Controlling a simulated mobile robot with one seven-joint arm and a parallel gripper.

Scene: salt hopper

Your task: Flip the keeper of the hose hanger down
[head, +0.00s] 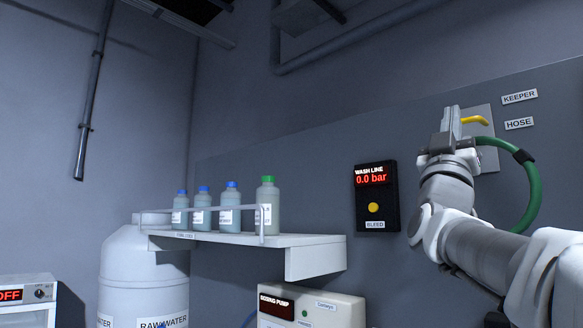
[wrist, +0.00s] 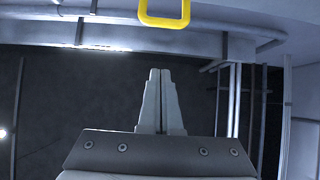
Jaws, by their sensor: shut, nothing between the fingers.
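The yellow keeper (head: 474,120) shows on a light grey plate (head: 487,157) on the wall, beside the KEEPER label. In the head view it sticks out roughly level, its left end close to or behind my fingers. In the wrist view the keeper (wrist: 165,21) is a yellow loop at the top edge, beyond my fingertips, with a visible gap. My gripper (head: 452,109) points upward in front of the plate; its fingers (wrist: 160,72) are shut and empty. The green hose (head: 533,190) curves below the keeper; the rest of the hanger is hidden behind my arm.
A wash line panel (head: 377,197) with a yellow button is on the wall left of my arm. The wall between shelf and gripper is otherwise clear.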

